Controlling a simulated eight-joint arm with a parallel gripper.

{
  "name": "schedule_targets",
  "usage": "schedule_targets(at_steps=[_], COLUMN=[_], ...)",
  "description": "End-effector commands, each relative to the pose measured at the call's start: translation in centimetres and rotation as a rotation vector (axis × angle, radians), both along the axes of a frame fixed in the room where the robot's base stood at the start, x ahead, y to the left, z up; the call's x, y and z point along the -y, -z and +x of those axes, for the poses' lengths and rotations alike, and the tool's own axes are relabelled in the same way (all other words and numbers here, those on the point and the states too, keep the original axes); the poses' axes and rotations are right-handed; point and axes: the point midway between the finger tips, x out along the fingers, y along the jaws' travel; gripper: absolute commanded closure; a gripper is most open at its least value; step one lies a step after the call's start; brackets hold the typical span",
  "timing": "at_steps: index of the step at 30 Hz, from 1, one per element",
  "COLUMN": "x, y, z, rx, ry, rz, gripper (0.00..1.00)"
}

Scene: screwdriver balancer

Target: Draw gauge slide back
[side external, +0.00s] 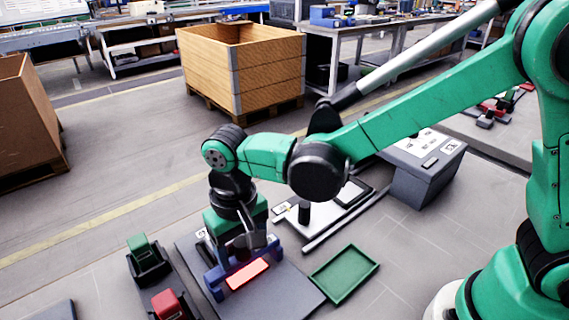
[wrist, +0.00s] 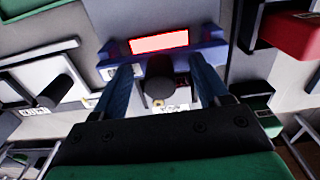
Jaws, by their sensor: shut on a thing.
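A blue gauge block (side external: 214,281) with a glowing red panel (side external: 247,274) stands on a grey plate (side external: 285,290) below my wrist. In the wrist view the blue block (wrist: 210,54) and the red panel (wrist: 159,42) lie just beyond my fingertips. My gripper (wrist: 160,74) has its two blue fingers on either side of a dark round knob (wrist: 160,88) at the block, and is shut on it. In the side view my gripper (side external: 240,245) points down at the block, and its fingertips are partly hidden.
An empty green tray (side external: 344,274) lies right of the plate. Dark holders with a green piece (side external: 143,248) and a red piece (side external: 168,303) are at the left. A grey console (side external: 425,165) and a white-topped fixture (side external: 318,215) stand behind. Open floor lies farther left.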

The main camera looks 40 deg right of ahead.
Motion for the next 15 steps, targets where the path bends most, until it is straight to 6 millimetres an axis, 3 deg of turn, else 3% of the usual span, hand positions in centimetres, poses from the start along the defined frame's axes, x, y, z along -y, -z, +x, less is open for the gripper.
schedule_targets(at_steps=[15], x=[-0.3], y=[0.3], z=[-3.7], rx=[0.000], ry=[-0.005], rz=[0.010], gripper=[0.85])
